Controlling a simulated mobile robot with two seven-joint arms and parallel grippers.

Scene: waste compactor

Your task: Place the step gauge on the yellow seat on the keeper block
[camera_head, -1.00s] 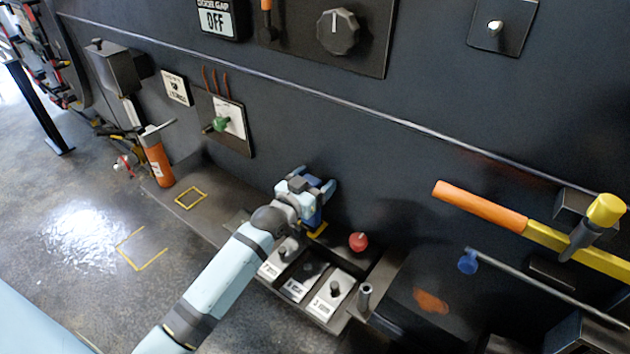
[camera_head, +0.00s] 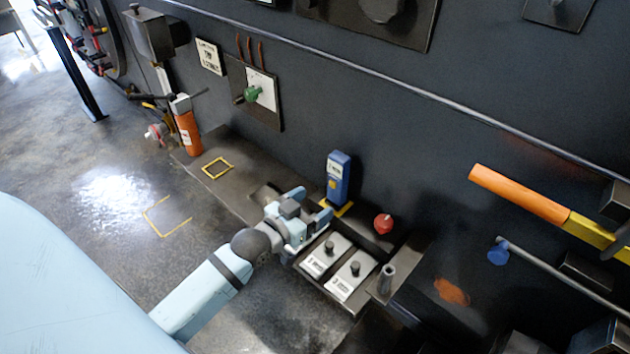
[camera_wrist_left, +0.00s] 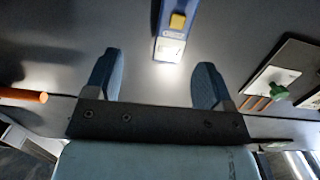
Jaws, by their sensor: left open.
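A blue box with a white label (camera_head: 338,180), which looks like the step gauge, stands upright on a yellow-marked seat (camera_head: 347,208) on the dark ledge against the wall; I take this ledge part for the keeper block. In the left wrist view the blue box (camera_wrist_left: 172,30) shows a yellow patch and white label beyond the fingertips. My left gripper (camera_head: 316,212) is open and empty, in front of the box and apart from it, above the tray's near end. The left wrist view shows its two spread blue fingers (camera_wrist_left: 153,75). My right gripper is not in view.
Knobbed plates (camera_head: 350,275) sit in a tray below; my gripper covers its left end. A red knob (camera_head: 383,223) and metal post (camera_head: 386,280) stand right. An empty yellow outline (camera_head: 218,168) lies left on the ledge. An orange-handled lever (camera_head: 520,193) juts out at right.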

